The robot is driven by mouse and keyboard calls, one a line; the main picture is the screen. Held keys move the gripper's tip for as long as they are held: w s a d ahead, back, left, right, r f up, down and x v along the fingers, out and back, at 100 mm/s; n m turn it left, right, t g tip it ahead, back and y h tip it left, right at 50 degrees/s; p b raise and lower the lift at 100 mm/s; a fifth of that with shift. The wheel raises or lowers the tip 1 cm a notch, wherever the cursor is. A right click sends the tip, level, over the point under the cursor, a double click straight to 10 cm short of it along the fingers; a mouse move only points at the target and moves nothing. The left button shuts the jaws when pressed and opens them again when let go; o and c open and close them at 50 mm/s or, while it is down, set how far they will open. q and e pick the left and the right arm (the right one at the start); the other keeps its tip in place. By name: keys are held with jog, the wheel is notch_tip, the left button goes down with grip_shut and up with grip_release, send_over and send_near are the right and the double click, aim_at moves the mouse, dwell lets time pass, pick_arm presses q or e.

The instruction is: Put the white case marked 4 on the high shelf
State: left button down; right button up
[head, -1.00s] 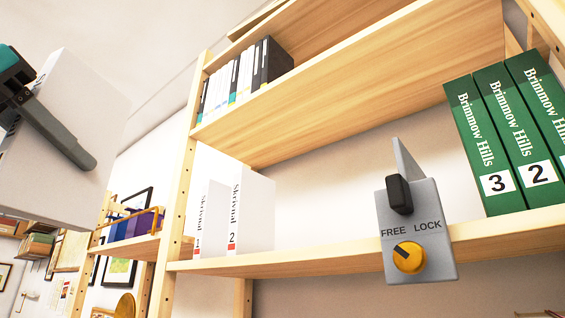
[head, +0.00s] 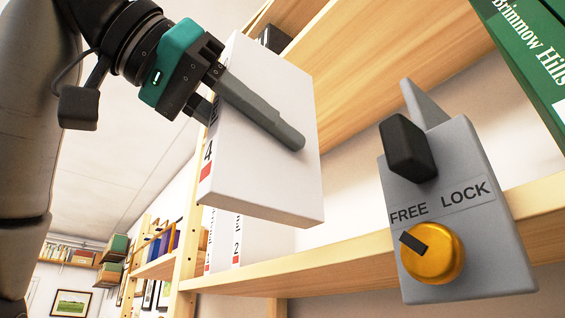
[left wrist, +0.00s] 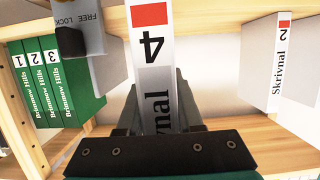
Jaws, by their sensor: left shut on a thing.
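The white case marked 4 (head: 262,135) is in my left gripper (head: 290,135), which is shut on its sides. It is held in the air in front of the shelf, tilted in the head view, with its spine to the left. In the left wrist view the spine of the case (left wrist: 152,60) shows the 4 and a red patch upside down between the fingers. Behind it the white Skrivnal case marked 2 (head: 238,240) stands on the shelf board (head: 345,254); it also shows in the left wrist view (left wrist: 278,65). My right gripper is not in view.
A grey metal stop (head: 450,190) with a yellow knob (head: 433,252) sits at the shelf edge, its pointer towards FREE. Green Brimmow Hills cases (left wrist: 60,75) stand beyond it. A wooden board lies above. Free room shows between the stop and case 2.

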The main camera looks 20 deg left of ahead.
aim_at(295, 222)
pick_arm(q)
jog(key=shift+s, duration=0.1)
jog(key=shift+s+a, duration=0.2)
jog(key=shift+w+d, duration=0.6)
jog(key=shift+w, duration=0.3)
jog(key=shift+w+d+p, duration=0.35)
jog(key=shift+w+d, duration=0.25)
jog(key=shift+w, duration=0.2)
jog(key=shift+w+d+p, duration=0.25)
jog(key=shift+w+d, duration=0.35)
jog(key=shift+w, duration=0.2)
jog(key=shift+w+d+p, duration=0.25)
jog(key=shift+w+d, duration=0.35)
jog(key=shift+w, duration=0.2)
jog(key=shift+w+d+p, duration=0.45)
jog(key=shift+w+d, duration=0.35)
jog(key=shift+w, duration=0.3)
jog(key=shift+w+d+p, duration=0.4)
jog(key=shift+w+d, duration=0.35)
jog(key=shift+w, duration=0.35)
jog(key=shift+r+x, duration=0.2)
jog(key=shift+x, duration=1.25)
jog(key=shift+f+b, duration=0.45)
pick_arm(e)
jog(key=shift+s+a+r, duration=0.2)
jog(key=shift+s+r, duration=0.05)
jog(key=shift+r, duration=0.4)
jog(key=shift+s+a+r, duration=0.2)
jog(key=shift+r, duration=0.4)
